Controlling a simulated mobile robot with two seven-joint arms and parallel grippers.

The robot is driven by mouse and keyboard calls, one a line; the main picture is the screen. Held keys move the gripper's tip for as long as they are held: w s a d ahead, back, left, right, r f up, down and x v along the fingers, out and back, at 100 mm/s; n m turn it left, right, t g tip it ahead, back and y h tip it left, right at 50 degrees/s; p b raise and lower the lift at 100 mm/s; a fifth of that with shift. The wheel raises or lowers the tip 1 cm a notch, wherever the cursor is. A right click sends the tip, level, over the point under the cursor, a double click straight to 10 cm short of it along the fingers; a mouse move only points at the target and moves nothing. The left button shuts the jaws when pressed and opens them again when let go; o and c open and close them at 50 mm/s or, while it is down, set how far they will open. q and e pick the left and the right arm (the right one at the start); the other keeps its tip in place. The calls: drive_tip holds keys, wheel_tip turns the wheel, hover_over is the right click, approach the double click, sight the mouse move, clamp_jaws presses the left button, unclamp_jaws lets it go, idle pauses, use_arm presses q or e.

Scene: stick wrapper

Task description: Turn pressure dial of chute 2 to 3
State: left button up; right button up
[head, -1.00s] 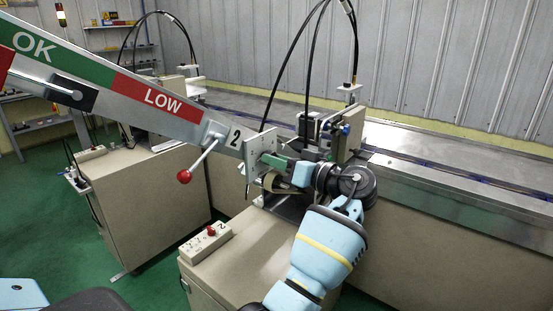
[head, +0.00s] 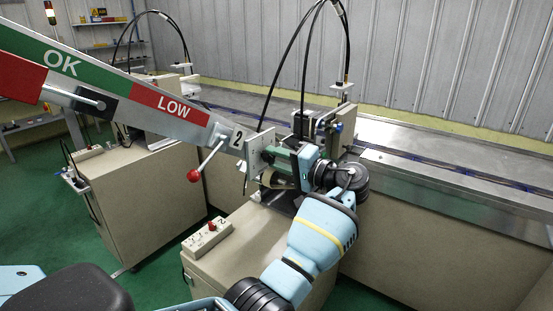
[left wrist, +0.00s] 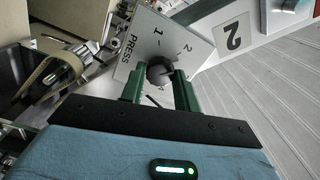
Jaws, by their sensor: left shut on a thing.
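Chute 2 (head: 130,93) slopes down from the upper left with OK and LOW bands and a "2" label (head: 237,138). A pale dial plate (head: 257,152) stands at its lower end. In the left wrist view the plate (left wrist: 165,45) reads PRESS, with 1 and 2 legible; other marks are covered. The dark round pressure dial (left wrist: 160,71) sits between the green fingers of my left gripper (left wrist: 160,80), which is shut on it. In the head view my left gripper (head: 274,160) hides the dial. The dial's pointer setting is unclear. My right gripper is not in view.
A red-knobbed lever (head: 194,175) hangs from the chute near the plate. A switch box (head: 208,238) sits on the cabinet below. A metal conveyor (head: 440,160) runs behind, with black hoses (head: 281,75) rising above the machine.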

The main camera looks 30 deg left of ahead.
use_arm(q)
drive_tip(key=m, duration=0.4)
drive_tip(key=shift+m, duration=2.3)
drive_tip(key=o, duration=1)
drive_tip(key=shift+d, duration=0.1)
